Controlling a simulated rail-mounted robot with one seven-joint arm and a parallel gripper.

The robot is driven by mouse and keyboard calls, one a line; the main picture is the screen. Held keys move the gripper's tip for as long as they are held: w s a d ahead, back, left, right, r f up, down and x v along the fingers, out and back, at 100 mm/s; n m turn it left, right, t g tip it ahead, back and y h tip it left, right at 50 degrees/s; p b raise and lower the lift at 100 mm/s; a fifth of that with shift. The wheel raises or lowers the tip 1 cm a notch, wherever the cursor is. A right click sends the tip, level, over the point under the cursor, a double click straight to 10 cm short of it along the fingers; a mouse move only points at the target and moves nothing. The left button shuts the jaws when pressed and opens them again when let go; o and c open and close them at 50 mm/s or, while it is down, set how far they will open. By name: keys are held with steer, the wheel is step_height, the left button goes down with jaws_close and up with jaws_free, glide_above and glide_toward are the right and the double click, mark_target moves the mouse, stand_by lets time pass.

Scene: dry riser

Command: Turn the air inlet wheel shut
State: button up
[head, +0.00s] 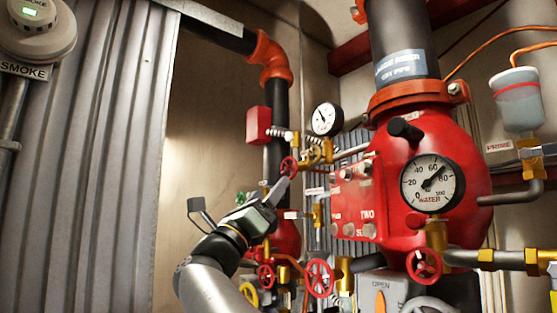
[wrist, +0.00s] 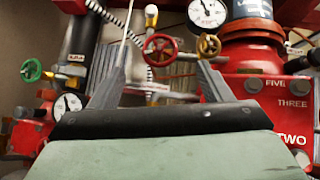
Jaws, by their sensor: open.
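A small red handwheel (head: 289,166) sits on brass pipework left of the large red valve body. It also shows in the wrist view (wrist: 160,48), between and just beyond my fingertips. No readable label names the air inlet wheel, so I cannot confirm that this is it. My gripper (head: 281,188) points up at this wheel. In the wrist view my gripper (wrist: 163,68) is open and empty, one finger to each side of the wheel. I cannot tell whether the fingertips reach its rim. A brass-coloured wheel (wrist: 208,45) sits just right of it, near the right fingertip.
A green wheel (wrist: 31,70) is at the left. The red valve body (head: 450,160) and its numbered plate (head: 347,205) stand close at right. A gauge (head: 326,119) sits above the pipework. More red wheels (head: 319,278) are below. Open space lies left, before the corrugated wall (head: 80,150).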

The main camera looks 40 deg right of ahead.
mark_target(287, 169)
steer(key=p+x, duration=0.4)
steer(key=x, duration=0.6)
steer(key=shift+c, duration=0.3)
steer(key=c, duration=0.9)
